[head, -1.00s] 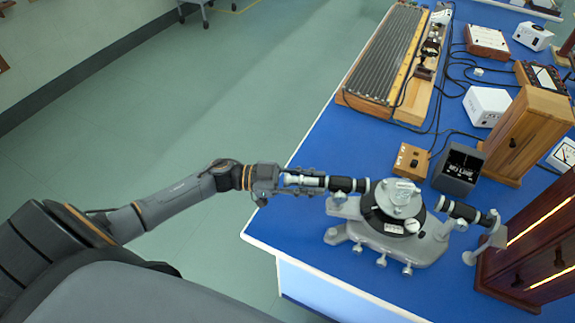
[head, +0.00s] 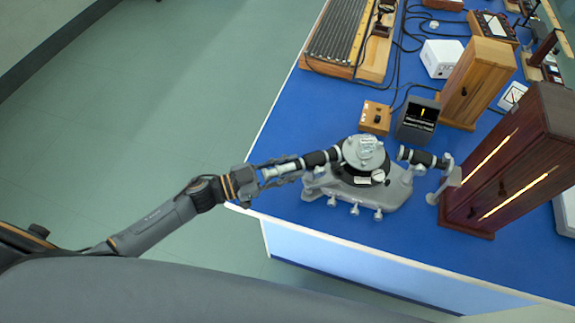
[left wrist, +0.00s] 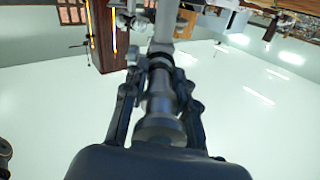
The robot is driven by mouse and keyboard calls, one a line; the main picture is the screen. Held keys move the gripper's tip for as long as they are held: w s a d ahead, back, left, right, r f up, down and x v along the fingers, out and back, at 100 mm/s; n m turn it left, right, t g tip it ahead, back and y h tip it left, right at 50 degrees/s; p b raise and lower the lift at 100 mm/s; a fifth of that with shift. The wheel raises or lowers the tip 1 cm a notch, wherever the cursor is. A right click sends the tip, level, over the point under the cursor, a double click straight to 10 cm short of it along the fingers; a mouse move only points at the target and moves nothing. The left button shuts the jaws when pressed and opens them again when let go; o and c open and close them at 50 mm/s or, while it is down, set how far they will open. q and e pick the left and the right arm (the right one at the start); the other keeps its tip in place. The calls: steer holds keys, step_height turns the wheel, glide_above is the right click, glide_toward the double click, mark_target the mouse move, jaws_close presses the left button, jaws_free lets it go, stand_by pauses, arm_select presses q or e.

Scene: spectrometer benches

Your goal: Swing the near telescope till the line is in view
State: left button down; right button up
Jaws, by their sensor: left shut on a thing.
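The spectrometer (head: 350,190) stands on the blue bench, with a grey round table on top. Its near telescope (head: 322,157), a black tube with pale rings, points out to the left. My left gripper (head: 280,170) is shut on the telescope's outer end. In the left wrist view the telescope tube (left wrist: 160,95) runs between my two fingers (left wrist: 160,110). The other tube (head: 422,157) points right towards a dark wooden lamp case (head: 510,165) with glowing slits. My right gripper is not in view.
A small wooden box (head: 376,117) stands behind the spectrometer. A tall wooden cabinet (head: 476,82) and a white box (head: 440,57) stand farther back, with black cables around. The bench's left edge (head: 268,130) runs near my arm; open floor lies beyond.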

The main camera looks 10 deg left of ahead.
arm_select(q)
steer(key=c, duration=1.1)
jaws_free()
steer(key=shift+c, duration=0.2)
steer(key=shift+s+a, duration=0.1)
steer(key=shift+a, duration=0.05)
steer(key=v, duration=1.1)
steer(key=shift+s+a, duration=0.2)
steer(key=shift+a, duration=0.05)
